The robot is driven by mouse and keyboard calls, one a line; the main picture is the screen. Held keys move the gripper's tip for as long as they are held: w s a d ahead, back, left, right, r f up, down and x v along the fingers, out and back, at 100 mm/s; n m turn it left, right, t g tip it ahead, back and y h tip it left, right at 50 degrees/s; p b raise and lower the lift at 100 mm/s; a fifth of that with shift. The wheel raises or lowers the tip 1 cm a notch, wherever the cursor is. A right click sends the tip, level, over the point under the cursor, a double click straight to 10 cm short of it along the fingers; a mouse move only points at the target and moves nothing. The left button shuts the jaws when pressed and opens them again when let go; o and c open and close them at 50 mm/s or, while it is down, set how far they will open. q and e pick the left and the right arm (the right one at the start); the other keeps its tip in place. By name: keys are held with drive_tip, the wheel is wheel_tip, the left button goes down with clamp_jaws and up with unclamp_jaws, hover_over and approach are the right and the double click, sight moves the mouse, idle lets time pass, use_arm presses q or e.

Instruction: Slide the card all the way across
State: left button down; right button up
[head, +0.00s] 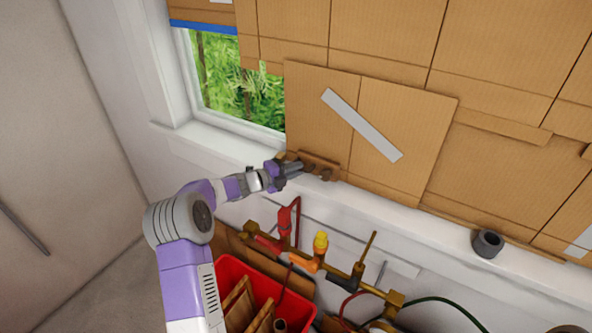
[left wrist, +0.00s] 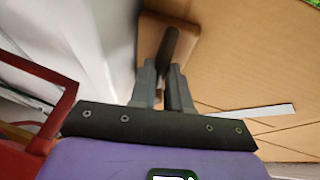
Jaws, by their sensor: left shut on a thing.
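The card is a brown cardboard panel (head: 405,125) with a grey diagonal strip (head: 362,125), standing upright against the window; it also shows in the left wrist view (left wrist: 245,70). A small brown block with a dark handle (head: 318,160) is at its lower left edge. My left gripper (head: 300,168) is at that handle, and in the left wrist view its fingers (left wrist: 168,85) are closed around the dark handle (left wrist: 177,45). The handle's lower end is hidden between the fingers. My right gripper is not in view.
Window glass with greenery (head: 235,80) shows left of the card. More cardboard panels cover the window above and to the right. A dark grey ring (head: 487,243) stands on the white sill (head: 400,212). Below are brass pipes with valves (head: 320,255) and a red crate (head: 228,275).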

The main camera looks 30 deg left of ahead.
use_arm(q)
drive_tip(key=c, duration=1.1)
unclamp_jaws()
drive_tip(key=shift+a, duration=0.35)
drive_tip(key=shift+d, duration=0.1)
drive_tip(key=v, duration=0.7)
drive_tip(key=shift+s+b, duration=0.25)
drive_tip(key=shift+b, duration=0.05)
drive_tip(key=shift+r, duration=0.1)
